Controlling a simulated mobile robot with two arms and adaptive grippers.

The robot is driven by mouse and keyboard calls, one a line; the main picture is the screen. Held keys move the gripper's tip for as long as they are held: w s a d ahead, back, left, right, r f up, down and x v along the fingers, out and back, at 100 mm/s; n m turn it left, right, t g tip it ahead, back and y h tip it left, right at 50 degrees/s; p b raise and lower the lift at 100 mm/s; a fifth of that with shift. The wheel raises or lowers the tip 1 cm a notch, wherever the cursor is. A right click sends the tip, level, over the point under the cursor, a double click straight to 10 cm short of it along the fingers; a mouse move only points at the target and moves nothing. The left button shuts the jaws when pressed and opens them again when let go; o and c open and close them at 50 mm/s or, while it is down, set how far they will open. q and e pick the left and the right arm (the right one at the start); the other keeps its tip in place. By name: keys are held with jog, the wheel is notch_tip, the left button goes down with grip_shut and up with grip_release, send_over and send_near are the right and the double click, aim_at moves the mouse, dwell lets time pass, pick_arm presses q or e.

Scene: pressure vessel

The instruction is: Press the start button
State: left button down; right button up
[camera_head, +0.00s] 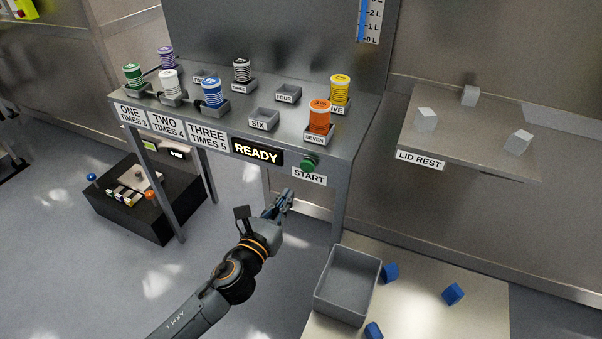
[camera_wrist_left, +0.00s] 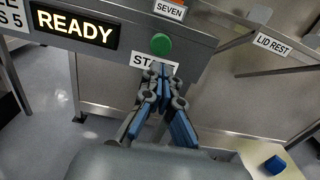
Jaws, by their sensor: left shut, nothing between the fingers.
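The green start button (camera_head: 308,164) sits on the front face of the metal bench, above a white START label (camera_head: 309,178). It also shows in the left wrist view (camera_wrist_left: 161,44), at the upper middle. My left gripper (camera_head: 286,195) is shut and empty. It is in front of the bench, below and a little left of the button in the head view. In the left wrist view its fingertips (camera_wrist_left: 160,70) overlap part of the START label, just below the button in the picture. I cannot tell the exact gap to the button. My right gripper is not in view.
A lit READY sign (camera_head: 257,151) is left of the button. Several coloured canisters, including an orange one (camera_head: 320,116), stand on the bench (camera_head: 290,122). A grey bin (camera_head: 347,285) and blue blocks stand on a low table at right. The LID REST shelf (camera_head: 470,140) is further right.

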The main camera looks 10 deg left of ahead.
aim_at(306, 167)
pick_arm(q)
jog(key=w, duration=0.3)
jog(key=w+d, duration=0.1)
jog(key=w, duration=0.5)
jog(key=shift+d, duration=0.35)
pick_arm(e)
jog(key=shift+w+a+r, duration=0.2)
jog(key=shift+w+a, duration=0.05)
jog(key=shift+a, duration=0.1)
pick_arm(q)
jog(key=shift+w, duration=0.1)
